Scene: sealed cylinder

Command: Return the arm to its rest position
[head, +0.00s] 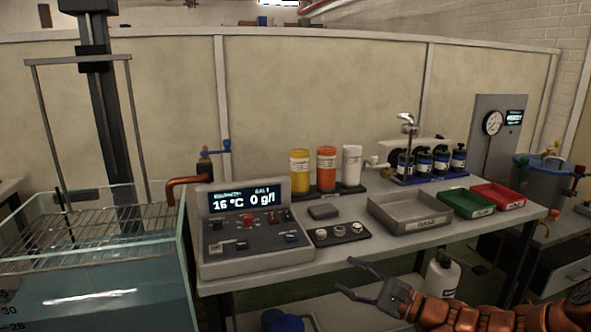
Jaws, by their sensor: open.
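My gripper (358,279) is at the lower right of the head view, in front of the table's front edge. Its two dark fingers are spread apart and point left. Nothing shows between them. My orange arm runs from the gripper to the lower right corner. The gripper looks apart from everything on the table.
The table (345,268) holds a control console (255,225), a grey tray (408,212), a green tray (466,203) and a red tray (498,196). Yellow, orange and white bottles stand behind. A water tank (95,270) is at left. A white jug (442,275) stands below the table.

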